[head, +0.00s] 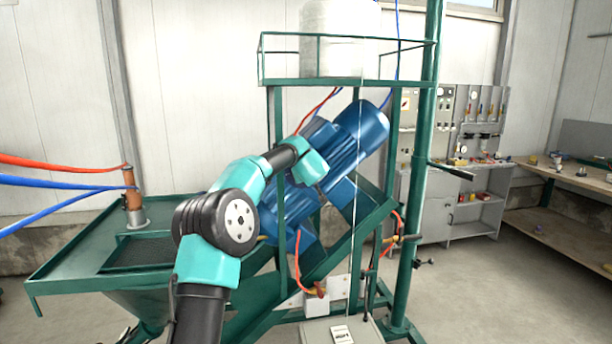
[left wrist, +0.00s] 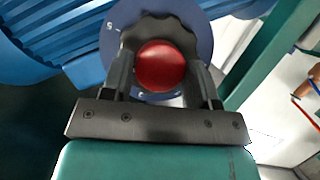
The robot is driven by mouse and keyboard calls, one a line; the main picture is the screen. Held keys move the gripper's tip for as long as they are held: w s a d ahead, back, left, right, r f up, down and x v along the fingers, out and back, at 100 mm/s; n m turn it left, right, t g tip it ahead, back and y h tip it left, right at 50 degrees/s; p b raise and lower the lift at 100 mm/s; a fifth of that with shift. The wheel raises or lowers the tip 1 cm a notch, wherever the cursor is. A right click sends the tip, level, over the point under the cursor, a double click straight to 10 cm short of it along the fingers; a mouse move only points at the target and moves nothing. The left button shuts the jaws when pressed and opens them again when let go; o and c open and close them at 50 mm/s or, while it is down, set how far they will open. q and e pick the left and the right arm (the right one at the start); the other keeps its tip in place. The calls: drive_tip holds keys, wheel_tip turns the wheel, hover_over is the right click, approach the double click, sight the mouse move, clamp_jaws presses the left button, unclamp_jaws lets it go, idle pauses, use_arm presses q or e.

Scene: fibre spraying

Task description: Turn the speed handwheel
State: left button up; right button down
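The speed handwheel (left wrist: 161,28) shows in the left wrist view as a black scalloped wheel with a round red centre (left wrist: 161,67). A blue numbered dial plate (left wrist: 197,42) lies behind it. My left gripper (left wrist: 163,68) has one finger on each side of the wheel, and both fingers appear to press on its rim. The fingertips partly merge with the dark wheel. In the head view my left arm reaches to the blue motor unit (head: 358,138), and the handwheel and gripper are hidden behind the arm. My right gripper is not in view.
A green frame (head: 424,150) stands around the motor, with a handle (head: 450,170) sticking out to the right. A green hopper table (head: 75,262) is at the left. Red and blue hoses hang nearby. A workbench (head: 570,177) stands at the far right, with open floor before it.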

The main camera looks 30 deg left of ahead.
use_arm(q)
drive_tip(key=o, duration=0.3)
drive_tip(key=shift+o, duration=0.2)
drive_tip(key=v, duration=1.7)
drive_tip(key=shift+d, duration=0.15)
drive_tip(key=shift+s, duration=0.15)
